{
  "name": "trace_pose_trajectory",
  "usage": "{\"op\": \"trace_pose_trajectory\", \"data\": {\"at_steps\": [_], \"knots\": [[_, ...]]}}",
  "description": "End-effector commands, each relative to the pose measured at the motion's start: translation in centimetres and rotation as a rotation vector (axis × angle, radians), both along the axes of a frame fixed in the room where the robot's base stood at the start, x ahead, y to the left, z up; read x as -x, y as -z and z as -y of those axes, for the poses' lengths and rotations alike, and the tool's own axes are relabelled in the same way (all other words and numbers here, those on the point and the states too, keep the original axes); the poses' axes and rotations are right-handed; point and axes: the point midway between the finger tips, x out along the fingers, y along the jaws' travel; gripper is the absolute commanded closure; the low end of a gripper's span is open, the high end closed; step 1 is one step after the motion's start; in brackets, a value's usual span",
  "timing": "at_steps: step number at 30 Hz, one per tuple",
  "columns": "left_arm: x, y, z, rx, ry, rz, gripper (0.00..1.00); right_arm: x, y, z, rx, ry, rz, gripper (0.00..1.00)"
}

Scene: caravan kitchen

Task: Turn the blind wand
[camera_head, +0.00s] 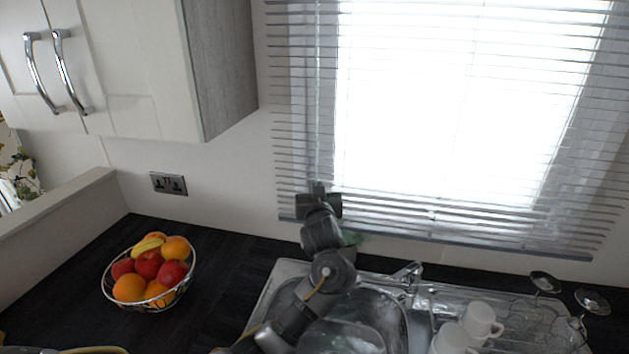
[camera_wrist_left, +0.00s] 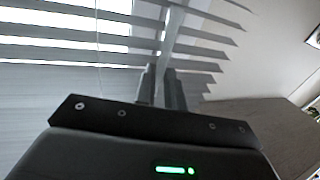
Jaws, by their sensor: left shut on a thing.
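The window blind (camera_head: 450,120) hangs with its slats tilted open and bright light coming through. The blind wand (camera_head: 317,110) is a thin, pale vertical rod in front of the blind's left part. My left gripper (camera_head: 318,188) is raised at the lower left of the blind, shut on the wand near its lower end. In the left wrist view, the two dark fingers (camera_wrist_left: 162,85) stand close together, with the wand (camera_wrist_left: 172,35) running up from between them past the slats (camera_wrist_left: 75,35). The fingers hide the gripped part. My right gripper is not in view.
A steel sink (camera_head: 375,305) with a tap (camera_head: 408,272) lies below my left arm. White mugs (camera_head: 481,320) and glasses stand at the right. A wire fruit bowl (camera_head: 150,300) is on the dark worktop. A wall cupboard (camera_head: 140,70) hangs at the upper left.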

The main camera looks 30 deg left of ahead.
Motion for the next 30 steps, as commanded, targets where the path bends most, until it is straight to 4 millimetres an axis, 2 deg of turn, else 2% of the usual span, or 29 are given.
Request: {"op": "trace_pose_trajectory", "data": {"at_steps": [1,9,30], "knots": [[-0.2,-0.6,0.3,0.003,-0.031,-0.002,1.00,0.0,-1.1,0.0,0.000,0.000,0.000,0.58],[-0.3,-0.3,0.4,0.000,-0.174,0.002,1.00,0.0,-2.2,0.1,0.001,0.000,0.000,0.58],[-0.4,-0.4,0.4,-0.003,-0.240,0.011,1.00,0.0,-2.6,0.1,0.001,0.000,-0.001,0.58]]}}
